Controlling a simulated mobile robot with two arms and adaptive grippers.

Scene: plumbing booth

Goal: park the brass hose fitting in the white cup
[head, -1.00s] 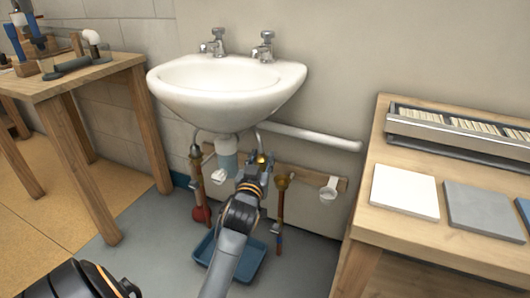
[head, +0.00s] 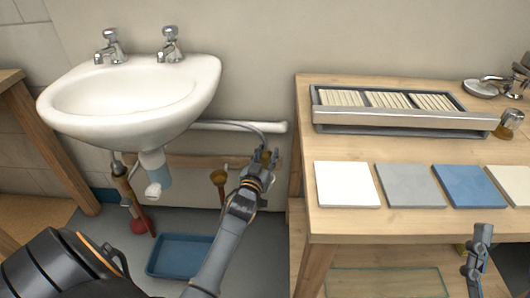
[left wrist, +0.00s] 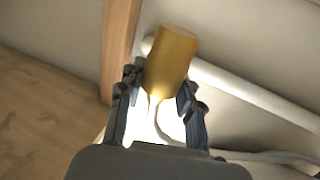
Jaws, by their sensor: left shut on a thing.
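The brass hose fitting (left wrist: 171,57) is a gold cylinder between the fingers of my left gripper (left wrist: 160,92) in the left wrist view. A pale hose trails from its lower end. In the head view the left gripper (head: 265,163) is shut on the fitting (head: 265,156), in front of the right end of the wooden wall board. A white cup (head: 153,190) shows below the basin trap, left of the gripper. The cup seen earlier at the board's right end is hidden behind my left gripper. My right gripper (head: 477,262) is low at right; its jaws are unclear.
The sink (head: 130,105) and a white pipe (head: 240,126) are above and left of the gripper. A red-handled plunger-like piece (head: 138,227) and a brass valve (head: 219,178) stand nearby. A blue tray (head: 180,257) lies on the floor. A wooden table (head: 330,225) with tiles stands right.

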